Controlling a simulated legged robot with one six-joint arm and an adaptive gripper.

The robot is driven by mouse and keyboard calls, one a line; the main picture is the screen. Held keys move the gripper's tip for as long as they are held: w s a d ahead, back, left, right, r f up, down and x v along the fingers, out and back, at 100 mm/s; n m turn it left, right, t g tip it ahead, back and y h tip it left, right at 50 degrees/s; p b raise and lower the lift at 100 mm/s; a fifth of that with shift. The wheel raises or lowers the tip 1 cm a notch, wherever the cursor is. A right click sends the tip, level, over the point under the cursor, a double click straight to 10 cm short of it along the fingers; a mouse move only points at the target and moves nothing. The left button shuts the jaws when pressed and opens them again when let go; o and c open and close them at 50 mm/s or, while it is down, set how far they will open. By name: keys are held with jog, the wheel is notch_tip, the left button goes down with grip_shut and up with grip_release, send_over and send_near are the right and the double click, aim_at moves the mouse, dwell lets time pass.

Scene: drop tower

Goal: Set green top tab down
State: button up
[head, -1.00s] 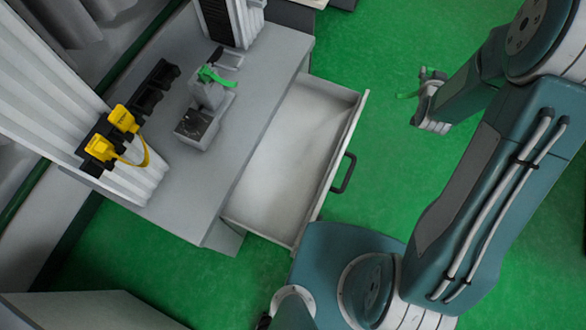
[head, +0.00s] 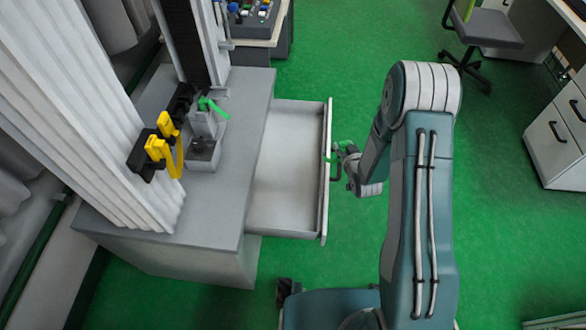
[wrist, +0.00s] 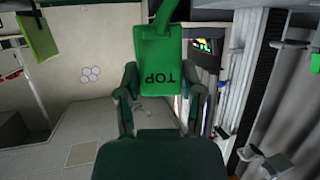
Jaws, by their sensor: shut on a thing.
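My gripper (head: 342,166) is shut on the green top tab (wrist: 163,48), a flat green piece marked "TOP". In the wrist view the tab stands between the two dark fingers of my gripper (wrist: 163,88), the lettering upside down. In the head view only a small bit of green shows at the fingertips, beside the front and handle of the open drawer. How high the tab is above the drawer is hard to tell.
The open white drawer (head: 290,205) looks empty and juts from the grey bench (head: 215,215). On the bench stand a small grey device with a green lever (head: 212,107) and a black rack with yellow pieces (head: 160,148). Green floor is clear around my arm.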

jog(key=shift+n+y, duration=0.6)
jog(key=shift+y, duration=0.3)
jog(key=a+f, duration=0.5)
jog(key=f, duration=0.1)
jog(key=a+f, duration=0.5)
jog(key=f, duration=0.1)
jog(key=w+a+f, duration=0.1)
jog(key=a+f, duration=0.4)
jog(key=f, duration=0.1)
jog(key=shift+a, duration=0.4)
jog(key=shift+s+f, duration=0.15)
jog(key=shift+f, duration=0.4)
jog(key=o, duration=0.9)
jog(key=shift+s+d+f, duration=0.1)
jog(key=shift+d, duration=0.05)
jog(key=shift+o, duration=0.2)
